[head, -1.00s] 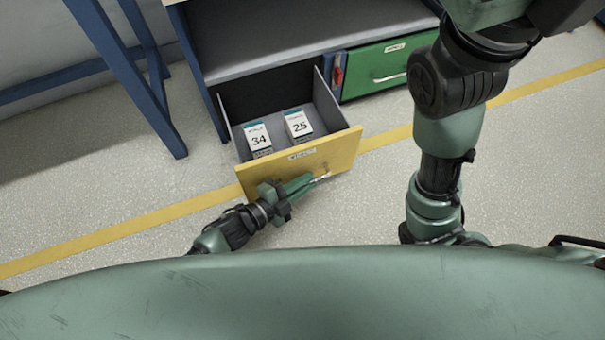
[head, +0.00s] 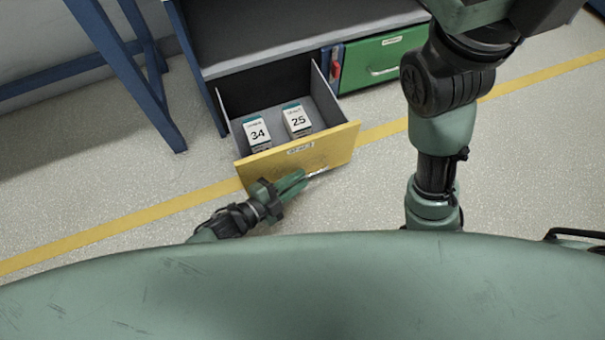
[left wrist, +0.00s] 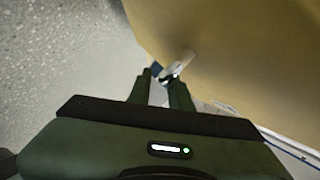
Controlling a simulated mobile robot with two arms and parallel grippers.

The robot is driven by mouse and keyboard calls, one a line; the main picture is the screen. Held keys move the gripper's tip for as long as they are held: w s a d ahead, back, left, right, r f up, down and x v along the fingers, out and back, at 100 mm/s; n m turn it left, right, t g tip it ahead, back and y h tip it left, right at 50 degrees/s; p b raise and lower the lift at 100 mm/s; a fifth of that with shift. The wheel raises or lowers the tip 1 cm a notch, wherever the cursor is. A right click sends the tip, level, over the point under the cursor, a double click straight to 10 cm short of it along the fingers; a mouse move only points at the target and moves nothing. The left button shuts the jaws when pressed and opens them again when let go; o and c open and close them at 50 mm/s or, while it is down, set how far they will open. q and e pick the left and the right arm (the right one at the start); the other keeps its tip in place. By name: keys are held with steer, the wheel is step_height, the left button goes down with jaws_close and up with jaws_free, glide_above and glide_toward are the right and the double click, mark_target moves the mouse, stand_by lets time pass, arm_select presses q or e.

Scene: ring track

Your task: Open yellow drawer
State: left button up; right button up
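The yellow drawer (head: 310,150) stands pulled well out of the grey and blue bench. Its front also fills the upper right of the left wrist view (left wrist: 245,50). Its pale handle (head: 317,172) is on the lower part of the front. My left gripper (head: 304,177) is at the handle, its fingers close together.
Two white boxes marked 34 (head: 257,133) and 25 (head: 297,120) sit inside the drawer. A shut green drawer (head: 385,60) is to its right. A blue table leg (head: 140,85) stands at the left. The floor around is clear, with a yellow line (head: 130,226).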

arm_select(q)
steer(key=p+v, duration=0.2)
steer(key=v, duration=0.3)
steer(key=shift+s+a+r, duration=0.1)
steer(key=shift+s+a, duration=0.1)
steer(key=shift+a, duration=0.05)
